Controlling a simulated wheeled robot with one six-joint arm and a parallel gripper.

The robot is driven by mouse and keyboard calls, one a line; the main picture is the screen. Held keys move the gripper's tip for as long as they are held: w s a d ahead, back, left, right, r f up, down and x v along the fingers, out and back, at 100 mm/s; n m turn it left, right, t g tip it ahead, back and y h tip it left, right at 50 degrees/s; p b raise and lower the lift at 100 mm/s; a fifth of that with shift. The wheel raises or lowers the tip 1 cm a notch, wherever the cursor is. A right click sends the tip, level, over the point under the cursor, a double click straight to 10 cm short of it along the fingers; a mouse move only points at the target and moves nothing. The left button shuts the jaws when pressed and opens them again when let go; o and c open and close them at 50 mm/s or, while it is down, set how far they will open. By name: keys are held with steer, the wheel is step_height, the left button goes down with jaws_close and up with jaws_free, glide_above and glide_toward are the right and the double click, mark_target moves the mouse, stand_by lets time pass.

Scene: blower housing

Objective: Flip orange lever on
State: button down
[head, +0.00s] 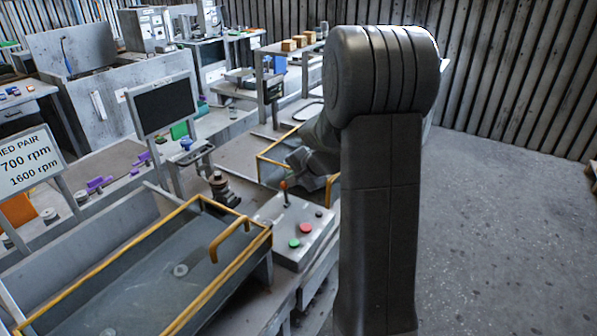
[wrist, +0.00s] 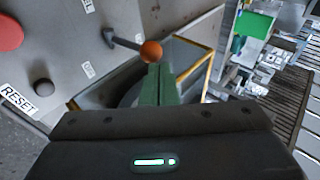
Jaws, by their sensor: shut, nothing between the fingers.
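The orange lever (head: 284,186) stands on a grey control panel (head: 268,228) in the head view. In the wrist view, the lever's orange ball knob (wrist: 151,51) sits on a thin dark stem that runs left to its pivot on the panel (wrist: 60,45). My gripper (wrist: 158,72) is shut and empty, its green fingers together. Their tips are right at the knob in the picture; I cannot tell whether they touch it. Small white labels lie on either side of the lever's pivot. In the head view my arm hides the gripper's fingers.
A red button (head: 305,228) and a green button (head: 294,243) are on the panel. A dark knob (wrist: 41,88) sits by the RESET label (wrist: 18,99). A yellow-edged bin (wrist: 192,65) lies behind the fingers. A large yellow-framed tray (head: 140,275) stands left of the panel.

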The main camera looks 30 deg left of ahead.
steer(key=shift+a, duration=0.95)
steer(key=shift+d+r, duration=0.1)
steer(key=shift+r, duration=0.05)
steer(key=shift+r+p, duration=0.4)
steer(key=shift+r, duration=0.3)
steer(key=d+r, duration=0.3)
steer(key=r, duration=0.9)
steer(key=shift+d+r, duration=0.25)
steer(key=shift+d, duration=0.15)
